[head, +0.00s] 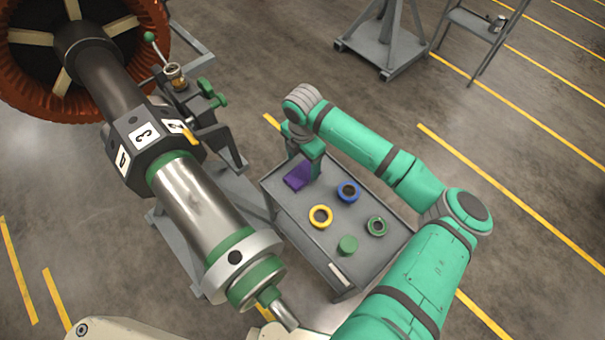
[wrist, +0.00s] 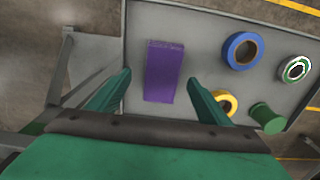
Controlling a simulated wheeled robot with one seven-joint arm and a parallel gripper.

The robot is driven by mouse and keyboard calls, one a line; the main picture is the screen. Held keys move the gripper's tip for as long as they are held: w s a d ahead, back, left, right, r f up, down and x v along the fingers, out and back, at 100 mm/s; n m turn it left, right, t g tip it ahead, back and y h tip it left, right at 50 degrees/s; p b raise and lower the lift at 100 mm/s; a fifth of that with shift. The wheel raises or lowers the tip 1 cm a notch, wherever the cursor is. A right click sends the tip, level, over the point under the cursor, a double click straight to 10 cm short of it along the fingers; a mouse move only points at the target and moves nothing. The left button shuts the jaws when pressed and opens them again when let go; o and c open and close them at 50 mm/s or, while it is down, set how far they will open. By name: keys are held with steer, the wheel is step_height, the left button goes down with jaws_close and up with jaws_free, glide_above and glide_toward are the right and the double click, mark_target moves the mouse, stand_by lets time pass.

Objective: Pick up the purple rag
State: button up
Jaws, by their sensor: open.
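The purple rag (head: 298,177) lies on the grey cart top (head: 286,206), near its far left end in the head view. In the wrist view the rag (wrist: 164,71) is a flat purple rectangle, and it lies ahead of and between my two green fingers. My gripper (wrist: 160,88) is open with nothing between the fingers. In the head view my gripper (head: 305,158) hangs over the cart beside the rag and partly covers it. I cannot tell the exact height between the fingertips and the rag.
A blue ring (head: 348,191), a yellow ring (head: 320,217), a green ring (head: 377,226) and a green cylinder (head: 347,245) sit on the cart right of the rag. A rotor shaft (head: 195,200) on a stand runs close along the cart's left side.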

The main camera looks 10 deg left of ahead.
mark_target(303, 173)
steer(key=shift+s+d+f, duration=0.1)
steer(key=shift+s+f, duration=0.05)
steer(key=shift+f, duration=1)
steer(key=shift+s+f, duration=0.15)
steer(key=shift+f, duration=0.95)
steer(key=c, duration=1.1)
steer(key=shift+c, duration=0.2)
steer(key=shift+r, duration=0.15)
steer(key=shift+r, duration=0.6)
steer(key=s+d+r, duration=0.8)
steer(key=d+r, duration=0.3)
steer(key=shift+s+r, duration=0.3)
steer(key=shift+s, duration=0.05)
steer(key=shift+o, duration=0.5)
steer(key=shift+a, duration=0.1)
